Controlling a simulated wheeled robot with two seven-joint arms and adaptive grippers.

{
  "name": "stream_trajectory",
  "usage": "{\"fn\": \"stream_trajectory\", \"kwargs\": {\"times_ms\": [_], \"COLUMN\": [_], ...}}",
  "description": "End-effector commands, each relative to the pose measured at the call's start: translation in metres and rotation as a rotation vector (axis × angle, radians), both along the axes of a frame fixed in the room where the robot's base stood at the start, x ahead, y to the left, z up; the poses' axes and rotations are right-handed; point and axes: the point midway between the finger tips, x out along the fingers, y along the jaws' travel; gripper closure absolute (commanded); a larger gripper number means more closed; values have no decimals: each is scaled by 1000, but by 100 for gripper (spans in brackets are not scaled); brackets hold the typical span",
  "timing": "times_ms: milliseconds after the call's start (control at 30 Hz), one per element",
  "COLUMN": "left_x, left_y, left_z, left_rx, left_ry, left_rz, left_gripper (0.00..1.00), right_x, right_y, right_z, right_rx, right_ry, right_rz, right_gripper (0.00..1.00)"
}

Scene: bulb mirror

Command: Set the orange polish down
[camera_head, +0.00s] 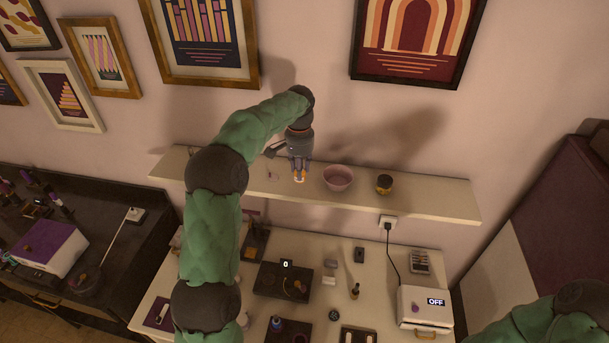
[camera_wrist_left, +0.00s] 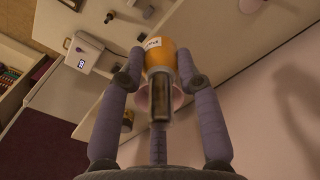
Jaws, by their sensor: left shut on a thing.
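The orange polish (camera_wrist_left: 158,58) is a small orange bottle with a dark cap and a white label in the left wrist view. My left gripper (camera_wrist_left: 160,72) is shut on it, with one finger on each side. In the head view my left gripper (camera_head: 299,177) points down at the wall shelf (camera_head: 430,202), left of the pink bowl. The polish is small there and mostly hidden between the fingers. I cannot tell whether its base touches the shelf. My right gripper is out of view; only part of my right arm shows at the lower right.
A pink bowl (camera_head: 337,179) and a dark jar with a yellowish band (camera_head: 384,184) stand on the shelf to the right. The shelf's right end is bare. Below is a white table with a dark scale (camera_head: 283,282) and a white box reading OFF (camera_head: 424,308).

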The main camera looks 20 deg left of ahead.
Motion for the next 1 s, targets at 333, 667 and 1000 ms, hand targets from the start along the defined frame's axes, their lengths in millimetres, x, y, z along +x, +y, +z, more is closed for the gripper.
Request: {"fn": "stream_trajectory", "kwargs": {"times_ms": [333, 667, 1000], "left_x": [36, 46, 45], "left_y": [5, 6, 6], "left_z": [-45, -59, -87], "left_rx": [0, -1, 0], "left_ry": [2, 3, 1], "left_rz": [1, 0, 0], "left_gripper": [100, 100, 100], "right_x": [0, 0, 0], "right_y": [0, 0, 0], "right_z": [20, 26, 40], "right_rx": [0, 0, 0], "right_ry": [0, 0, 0], "right_rz": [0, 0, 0], "right_gripper": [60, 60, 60]}}
